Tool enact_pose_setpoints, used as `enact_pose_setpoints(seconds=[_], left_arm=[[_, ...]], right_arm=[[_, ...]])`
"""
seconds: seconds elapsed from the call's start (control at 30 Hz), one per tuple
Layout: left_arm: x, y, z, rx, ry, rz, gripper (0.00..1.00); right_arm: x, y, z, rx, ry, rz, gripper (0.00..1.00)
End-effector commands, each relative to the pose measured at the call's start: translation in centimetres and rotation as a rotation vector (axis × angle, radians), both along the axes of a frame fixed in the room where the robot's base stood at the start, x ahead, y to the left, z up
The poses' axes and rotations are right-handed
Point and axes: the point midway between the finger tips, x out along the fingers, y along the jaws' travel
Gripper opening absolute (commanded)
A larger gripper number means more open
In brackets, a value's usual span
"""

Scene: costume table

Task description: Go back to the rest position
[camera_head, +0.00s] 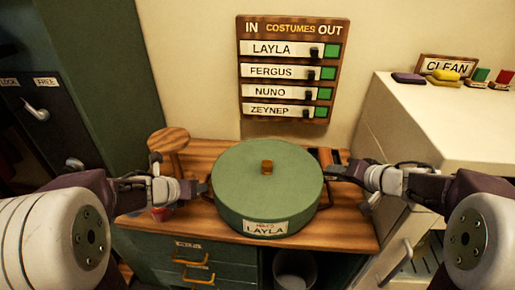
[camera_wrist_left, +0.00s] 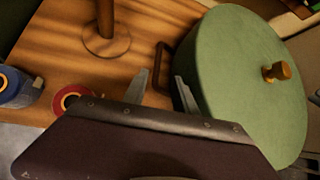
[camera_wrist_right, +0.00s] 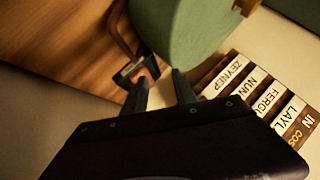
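A round green hat box (camera_head: 268,180) with a lid and a brown knob (camera_head: 267,167) stands on the wooden table. Its front label reads LAYLA. My left gripper (camera_head: 204,187) is at the box's left side. In the left wrist view its fingers (camera_wrist_left: 161,82) are apart and empty, with a dark side handle (camera_wrist_left: 163,62) just beyond them. My right gripper (camera_head: 334,172) is at the box's right side. In the right wrist view its fingers (camera_wrist_right: 160,80) are apart, close to the other handle (camera_wrist_right: 122,38); no grip on it shows.
A wooden stand (camera_head: 169,141) and red and blue spools (camera_wrist_left: 68,98) (camera_wrist_left: 14,86) are left of the box. The costume board (camera_head: 290,70) hangs behind. A bin (camera_head: 296,268) stands below.

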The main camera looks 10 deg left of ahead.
Motion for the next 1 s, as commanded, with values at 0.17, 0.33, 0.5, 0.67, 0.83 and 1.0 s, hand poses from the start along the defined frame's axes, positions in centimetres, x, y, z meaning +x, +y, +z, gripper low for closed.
enact_pose_setpoints(seconds=[0.17,0.33,0.5,0.67,0.83,1.0], left_arm=[[0.3,0.2,0.8,-0.101,0.010,0.147,0.34],[-1.0,1.6,1.3,-0.625,0.096,0.934,0.34],[-8.2,-0.2,-1.3,-1.130,0.228,1.914,0.34],[-14.1,-4.1,-2.7,-1.302,0.279,2.561,0.34],[-16.1,-5.8,-3.0,-1.326,0.281,2.793,0.34],[-16.1,-5.8,-3.1,-1.329,0.280,2.799,0.34]], right_arm=[[0.6,-0.4,0.9,-0.041,-0.042,-0.029,0.34],[-0.4,-3.7,0.8,-0.306,-0.043,-0.170,0.34],[-10.1,-4.6,-4.3,-0.548,0.314,-0.113,0.34],[-18.8,-1.6,-6.9,-0.557,0.588,0.090,0.34],[-21.8,0.0,-7.5,-0.528,0.667,0.183,0.34],[-21.9,0.0,-7.6,-0.528,0.669,0.184,0.34]])
